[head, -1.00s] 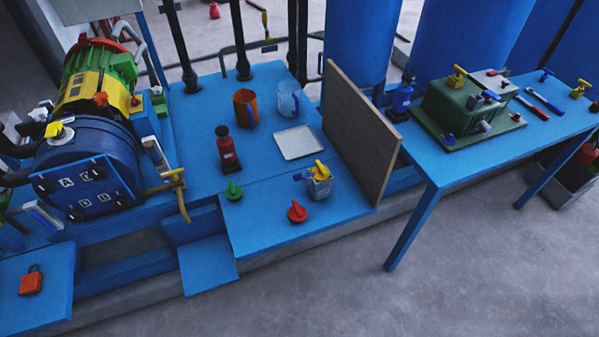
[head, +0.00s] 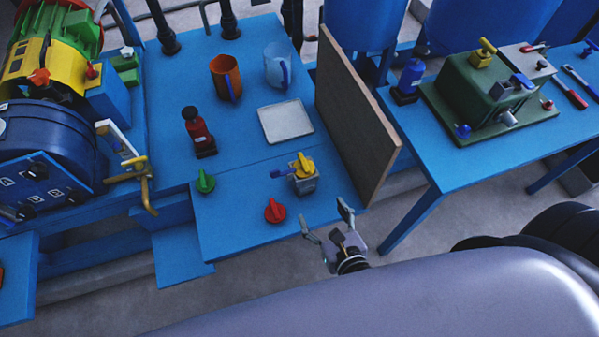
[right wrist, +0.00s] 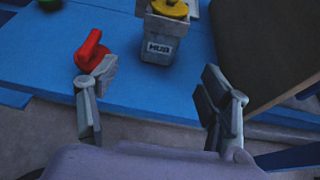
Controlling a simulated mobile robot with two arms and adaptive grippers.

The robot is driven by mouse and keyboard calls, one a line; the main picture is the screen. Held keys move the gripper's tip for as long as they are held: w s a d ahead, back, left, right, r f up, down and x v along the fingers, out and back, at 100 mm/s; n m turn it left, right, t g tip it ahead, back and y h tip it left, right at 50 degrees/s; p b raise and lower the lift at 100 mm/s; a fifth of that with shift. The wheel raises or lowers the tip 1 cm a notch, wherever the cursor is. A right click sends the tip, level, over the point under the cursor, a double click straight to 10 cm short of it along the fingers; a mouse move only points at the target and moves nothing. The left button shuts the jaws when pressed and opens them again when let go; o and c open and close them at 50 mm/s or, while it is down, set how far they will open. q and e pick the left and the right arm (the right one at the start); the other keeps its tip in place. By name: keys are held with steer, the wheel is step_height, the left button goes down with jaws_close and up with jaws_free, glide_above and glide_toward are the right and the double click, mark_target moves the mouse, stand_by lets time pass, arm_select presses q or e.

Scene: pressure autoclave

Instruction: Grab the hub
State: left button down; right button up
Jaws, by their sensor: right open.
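The hub (head: 303,184) is a small grey block with a yellow handle on top and a blue handle at its left side. It stands upright near the front edge of the blue table, left of the brown board. In the right wrist view the hub (right wrist: 160,38) shows its "HUB" label, ahead of the fingers and centred between them. My right gripper (head: 328,222) is open and empty, in front of the table edge and apart from the hub. Its two spread fingers also show in the right wrist view (right wrist: 157,108). My left gripper is not in view.
A red knob (head: 275,211) lies left of the hub, near my left-hand finger in the wrist view. A green knob (head: 205,182), a white tray (head: 286,122) and a red bottle (head: 198,134) are farther off. The upright brown board (head: 352,110) bounds the right side.

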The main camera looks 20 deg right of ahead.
mark_target(307, 187)
steer(key=x, duration=0.9)
steer(key=shift+w+p, duration=0.1)
steer(key=shift+p, duration=0.2)
steer(key=shift+x, duration=2.75)
steer(key=shift+r, duration=0.1)
steer(key=c, duration=1.6)
